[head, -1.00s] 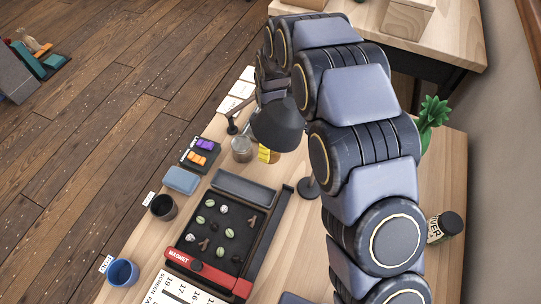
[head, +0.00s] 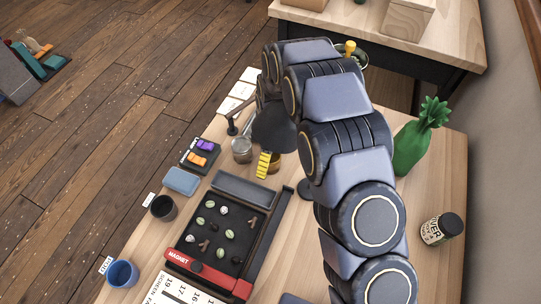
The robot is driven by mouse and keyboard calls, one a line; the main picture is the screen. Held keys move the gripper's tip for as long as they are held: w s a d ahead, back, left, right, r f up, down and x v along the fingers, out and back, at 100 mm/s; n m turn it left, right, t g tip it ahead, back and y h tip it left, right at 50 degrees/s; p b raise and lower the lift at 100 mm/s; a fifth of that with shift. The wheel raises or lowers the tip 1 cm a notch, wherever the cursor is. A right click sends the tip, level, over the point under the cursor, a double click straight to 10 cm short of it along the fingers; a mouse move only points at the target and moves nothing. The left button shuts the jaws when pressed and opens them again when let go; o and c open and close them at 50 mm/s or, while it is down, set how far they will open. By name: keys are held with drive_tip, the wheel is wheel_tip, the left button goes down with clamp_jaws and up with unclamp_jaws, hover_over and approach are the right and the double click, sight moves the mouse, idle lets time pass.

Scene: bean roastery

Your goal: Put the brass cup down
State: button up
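A small brass-brown cup (head: 274,168) shows partly below the dark lamp shade, behind a yellow striped piece. I cannot tell for sure that it is the brass cup of the task. My arm reaches from the lower right to the far part of the table. My gripper is at its far end, around the lamp shade, and is mostly hidden by the arm and the shade. Its fingers and anything between them cannot be made out.
A dark lamp shade (head: 274,128) hangs over the table. A glass jar (head: 242,151), a black tray (head: 222,228) of beans, a dark cup (head: 163,208), a blue cup (head: 122,273) and a green pineapple-shaped thing (head: 411,148) stand around.

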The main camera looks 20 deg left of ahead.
drive_tip(key=shift+r, duration=0.1)
drive_tip(key=shift+o, duration=0.3)
wheel_tip(320, 180, up, 8)
drive_tip(key=shift+d, duration=0.2)
drive_tip(key=shift+w, duration=0.1)
